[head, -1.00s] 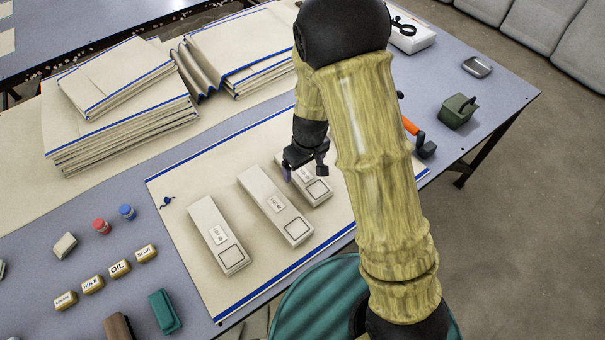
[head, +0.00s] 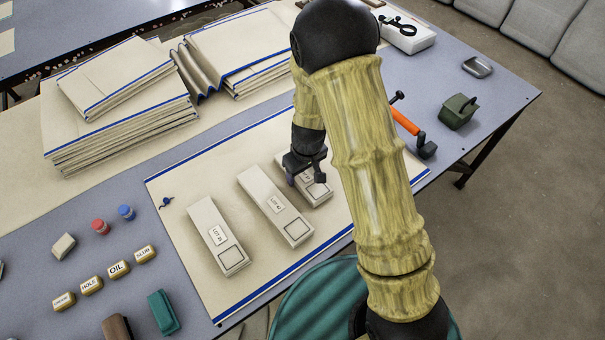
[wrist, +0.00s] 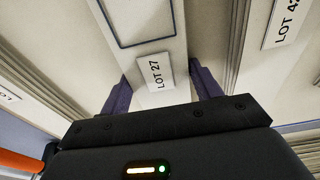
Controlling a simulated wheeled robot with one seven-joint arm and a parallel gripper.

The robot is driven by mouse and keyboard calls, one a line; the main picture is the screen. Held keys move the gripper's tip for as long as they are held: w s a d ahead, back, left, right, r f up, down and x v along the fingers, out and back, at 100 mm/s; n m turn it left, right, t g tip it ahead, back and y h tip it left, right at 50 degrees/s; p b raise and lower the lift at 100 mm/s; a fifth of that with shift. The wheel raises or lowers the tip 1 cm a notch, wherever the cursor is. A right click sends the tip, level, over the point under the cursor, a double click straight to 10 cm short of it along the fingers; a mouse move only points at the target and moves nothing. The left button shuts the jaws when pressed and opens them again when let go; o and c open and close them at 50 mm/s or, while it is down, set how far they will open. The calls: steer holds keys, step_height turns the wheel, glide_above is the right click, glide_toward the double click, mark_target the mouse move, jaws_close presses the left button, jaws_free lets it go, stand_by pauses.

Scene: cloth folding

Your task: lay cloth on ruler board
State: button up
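A large flat cream sheet (head: 200,262) with blue stripes along its edges lies on the table. I cannot tell whether it is cloth or the ruler board; no ruler marks show. Three long pale blocks with LOT labels lie on it: a left block (head: 212,226), a middle block (head: 268,196) and the LOT 27 block (head: 322,194) at right. My gripper (head: 306,180) is low over the LOT 27 block. In the wrist view, the fingers of my gripper (wrist: 162,88) stand apart on both sides of the LOT 27 block (wrist: 150,42). Firm contact is not visible.
Folded cream cloths (head: 120,125) are stacked at the back left, with another stack (head: 235,50) beside them. An orange-handled tool (head: 405,122) and a green container (head: 458,112) stand at right. Small labelled blocks (head: 118,270) and a teal object (head: 163,312) lie at front left.

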steer(key=c, duration=0.3)
steer(key=shift+r, duration=0.1)
step_height(320, 180, up, 10)
steer(key=p, duration=0.1)
steer(key=shift+p, duration=0.3)
stand_by(0.7)
